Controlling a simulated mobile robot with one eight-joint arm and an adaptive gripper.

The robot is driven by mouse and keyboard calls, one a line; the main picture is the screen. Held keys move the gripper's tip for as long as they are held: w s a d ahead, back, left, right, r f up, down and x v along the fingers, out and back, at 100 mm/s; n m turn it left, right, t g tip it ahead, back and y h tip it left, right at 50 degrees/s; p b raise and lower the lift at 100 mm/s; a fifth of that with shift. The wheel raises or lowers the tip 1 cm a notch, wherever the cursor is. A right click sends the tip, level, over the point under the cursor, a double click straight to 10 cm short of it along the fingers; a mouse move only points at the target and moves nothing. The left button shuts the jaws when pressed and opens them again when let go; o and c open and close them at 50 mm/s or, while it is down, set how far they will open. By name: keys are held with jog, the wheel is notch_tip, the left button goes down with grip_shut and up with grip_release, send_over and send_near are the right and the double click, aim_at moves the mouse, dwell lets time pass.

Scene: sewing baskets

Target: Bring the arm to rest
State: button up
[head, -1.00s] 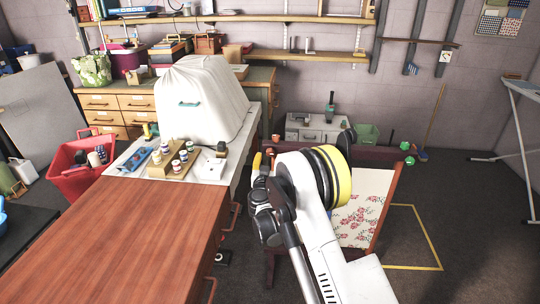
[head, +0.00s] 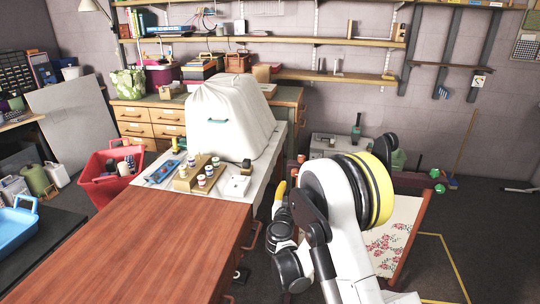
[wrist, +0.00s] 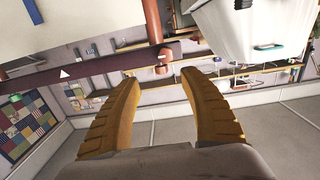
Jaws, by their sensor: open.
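My gripper (wrist: 165,105) shows in the wrist view with its two yellow-brown fingers spread apart and nothing between them. In the head view my white arm with its black and yellow joint rises at the right of the wooden table, folded up. The fingers are mostly hidden there behind the arm; only a small yellow piece shows at its left side.
A wooden table (head: 130,240) fills the lower left. A white-covered machine (head: 235,120) and a wooden rack of small jars (head: 195,175) stand behind it. A red basket (head: 110,172) is at left. A floral-cloth frame (head: 390,240) stands close to my arm's right.

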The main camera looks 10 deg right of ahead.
jog(key=s+d+r+g, duration=0.3)
jog(key=s+d+r, duration=0.1)
jog(key=s+r, duration=0.25)
jog(key=s+d+r+g, duration=0.2)
jog(key=s+d+r, duration=0.2)
jog(key=s+r, duration=0.3)
jog(key=s+a+f+n+g+y, duration=0.1)
jog(key=s+y, duration=0.1)
jog(key=s, duration=0.7)
jog(key=s+a+f+n+g+y, duration=0.1)
jog(key=s+a+f+g+y, duration=0.1)
jog(key=s, duration=0.8)
jog(key=s+a+f+n+g+y, duration=0.1)
jog(key=s+a+n+y, duration=0.1)
jog(key=s, duration=0.8)
jog(key=shift+a+f+g, duration=0.2)
jog(key=shift+f+g, duration=0.1)
